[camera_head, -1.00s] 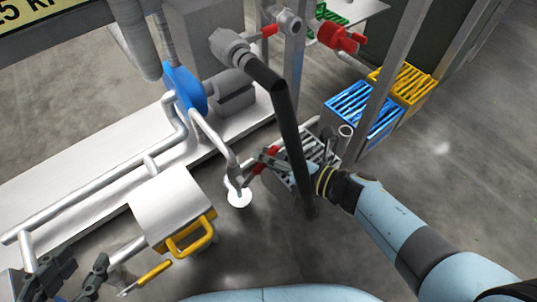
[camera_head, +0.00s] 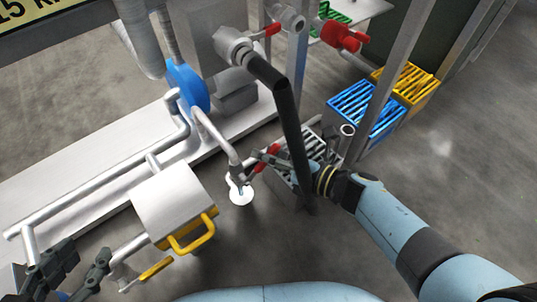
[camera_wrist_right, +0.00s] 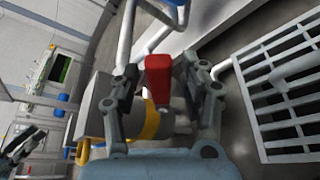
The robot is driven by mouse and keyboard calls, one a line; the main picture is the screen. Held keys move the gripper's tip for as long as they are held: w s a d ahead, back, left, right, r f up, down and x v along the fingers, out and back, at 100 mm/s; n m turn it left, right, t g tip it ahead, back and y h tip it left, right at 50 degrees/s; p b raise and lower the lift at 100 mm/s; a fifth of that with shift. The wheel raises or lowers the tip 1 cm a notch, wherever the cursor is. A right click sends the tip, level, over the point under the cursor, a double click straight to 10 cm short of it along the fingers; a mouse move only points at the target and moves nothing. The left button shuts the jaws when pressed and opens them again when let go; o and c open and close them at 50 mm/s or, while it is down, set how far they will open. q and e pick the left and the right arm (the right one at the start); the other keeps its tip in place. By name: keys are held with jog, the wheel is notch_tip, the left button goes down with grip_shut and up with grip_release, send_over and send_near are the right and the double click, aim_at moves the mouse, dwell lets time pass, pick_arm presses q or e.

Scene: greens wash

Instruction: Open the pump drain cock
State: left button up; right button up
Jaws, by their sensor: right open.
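The pump is the blue round casing (camera_head: 188,86), with grey pipes running from it. A pipe comes down from it to a small cock with a red handle (camera_head: 258,167), above a white disc (camera_head: 240,194) on the floor. My right gripper (camera_head: 268,160) is at this cock and partly covers it. In the right wrist view, the red handle (camera_wrist_right: 158,75) stands between the two open fingers (camera_wrist_right: 165,95), with gaps beside it. Whether a finger touches it is hard to tell. My left gripper (camera_head: 75,272) is open and empty at the lower left, near a pipe.
A grey box (camera_head: 174,203) with a yellow handle and a separate yellow lever (camera_head: 156,269) are at lower left. A dark pipe (camera_head: 290,130) slants down close to my right gripper. A grey slatted crate (camera_head: 318,146) stands behind it; blue (camera_head: 366,108) and yellow (camera_head: 410,84) crates are further right.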

jog(key=v, duration=1.2)
